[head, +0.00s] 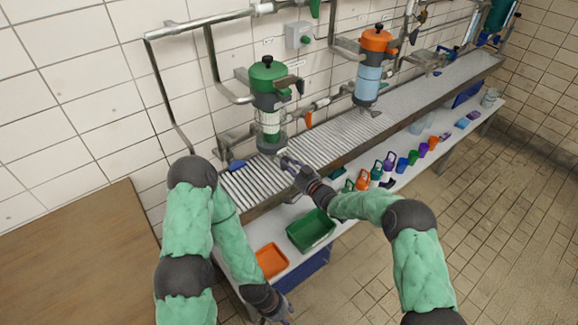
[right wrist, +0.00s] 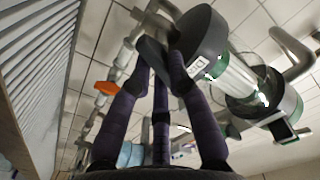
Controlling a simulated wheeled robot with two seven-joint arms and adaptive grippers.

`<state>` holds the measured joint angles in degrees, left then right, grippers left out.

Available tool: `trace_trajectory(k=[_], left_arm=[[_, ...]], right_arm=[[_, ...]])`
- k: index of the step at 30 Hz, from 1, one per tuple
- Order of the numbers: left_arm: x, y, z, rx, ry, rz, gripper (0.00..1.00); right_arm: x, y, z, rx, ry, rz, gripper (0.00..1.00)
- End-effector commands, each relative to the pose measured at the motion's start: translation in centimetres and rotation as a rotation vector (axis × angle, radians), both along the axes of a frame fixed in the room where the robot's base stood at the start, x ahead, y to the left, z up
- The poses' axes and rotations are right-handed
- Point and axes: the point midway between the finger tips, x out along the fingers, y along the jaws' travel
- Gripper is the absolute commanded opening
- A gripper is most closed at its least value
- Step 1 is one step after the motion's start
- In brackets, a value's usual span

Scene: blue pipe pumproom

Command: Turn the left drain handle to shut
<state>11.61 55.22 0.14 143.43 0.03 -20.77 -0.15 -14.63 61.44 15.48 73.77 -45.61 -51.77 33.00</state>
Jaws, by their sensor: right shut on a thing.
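The left drain handle (right wrist: 152,48) is a dark grey lever below the left green-topped filter unit (head: 268,78). In the right wrist view the purple-black fingers of my right gripper (right wrist: 160,62) are around it and shut on it. In the head view my right gripper (head: 289,164) is at the foot of the green unit, just above the slatted bench, and hides most of the handle. My left gripper (head: 284,316) is low at the bottom edge, away from the unit. It is too small and cut off to read its fingers.
An orange-topped filter unit (head: 374,62) stands to the right, with an orange lever (head: 308,119) on the pipe between. A blue handle (head: 236,166) lies left of the green unit. The lower shelf holds a green tray (head: 311,230), an orange tray (head: 270,261) and several bottles and cups.

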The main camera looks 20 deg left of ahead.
Motion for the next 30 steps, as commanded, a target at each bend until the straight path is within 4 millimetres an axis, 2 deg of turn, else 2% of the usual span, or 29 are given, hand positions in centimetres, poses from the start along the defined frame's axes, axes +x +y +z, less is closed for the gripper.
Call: trace_trajectory(k=[11, 30], left_arm=[[0.00, 0.00, -0.59, 0.000, 0.000, 0.000, 0.40], [0.00, 0.00, -0.44, 0.000, 0.000, 0.000, 0.40]], right_arm=[[0.11, -0.09, -0.23, 0.220, 0.281, 0.000, 0.00], [0.11, -0.10, -0.60, 0.578, 0.740, -0.001, 0.00]])
